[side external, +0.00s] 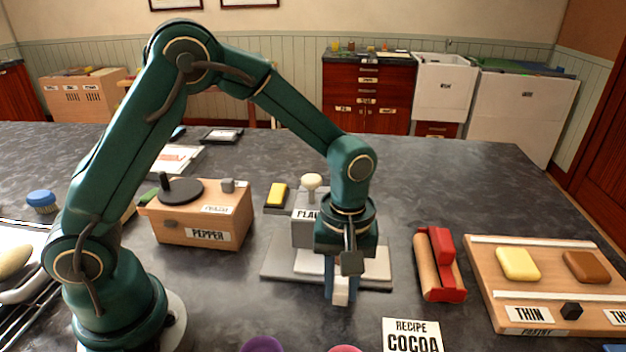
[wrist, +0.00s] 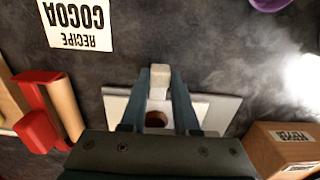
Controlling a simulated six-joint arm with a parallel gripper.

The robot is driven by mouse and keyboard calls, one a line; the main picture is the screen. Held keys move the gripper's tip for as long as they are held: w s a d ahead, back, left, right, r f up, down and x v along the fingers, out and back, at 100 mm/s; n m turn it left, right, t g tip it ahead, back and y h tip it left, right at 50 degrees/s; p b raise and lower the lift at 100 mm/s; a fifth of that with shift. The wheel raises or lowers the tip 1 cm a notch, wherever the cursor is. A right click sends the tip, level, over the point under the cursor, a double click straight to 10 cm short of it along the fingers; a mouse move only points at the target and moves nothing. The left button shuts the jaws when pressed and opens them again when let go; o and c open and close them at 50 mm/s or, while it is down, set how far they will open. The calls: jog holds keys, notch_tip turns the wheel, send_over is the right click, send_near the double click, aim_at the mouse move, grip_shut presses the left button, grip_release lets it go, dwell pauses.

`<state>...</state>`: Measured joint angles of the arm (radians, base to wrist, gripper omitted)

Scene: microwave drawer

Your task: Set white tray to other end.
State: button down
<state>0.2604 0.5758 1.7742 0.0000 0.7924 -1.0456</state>
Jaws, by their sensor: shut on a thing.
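The white tray (side external: 375,266) is a low pale slab on a light grey base plate (side external: 273,268), in front of a grey box (side external: 303,232) with a partly hidden label and a round cream knob. My gripper (side external: 341,288) points down at the tray's front side, shut on a small whitish block that looks like the tray's handle. In the wrist view the block (wrist: 160,75) sits between my fingertips (wrist: 161,84), with pale slab (wrist: 215,108) on both sides. My wrist hides part of the tray and box, so the join of block and tray is unclear.
A wooden PEPPER box (side external: 205,218) stands left. A red and wooden roller piece (side external: 438,264) lies right, beside a wooden board (side external: 545,285) with yellow and brown blocks. A COCOA recipe card (side external: 412,336) lies in front. The counter's back right is clear.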

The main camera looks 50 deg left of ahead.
jog(key=shift+r, duration=0.1)
jog(key=shift+s+a, duration=2.1)
jog(key=shift+a, duration=0.1)
jog(key=c, duration=0.6)
grip_release()
jog(key=shift+c, duration=0.2)
notch_tip(320, 180, up, 4)
jog(key=shift+f, duration=0.25)
jog(key=shift+r, duration=0.75)
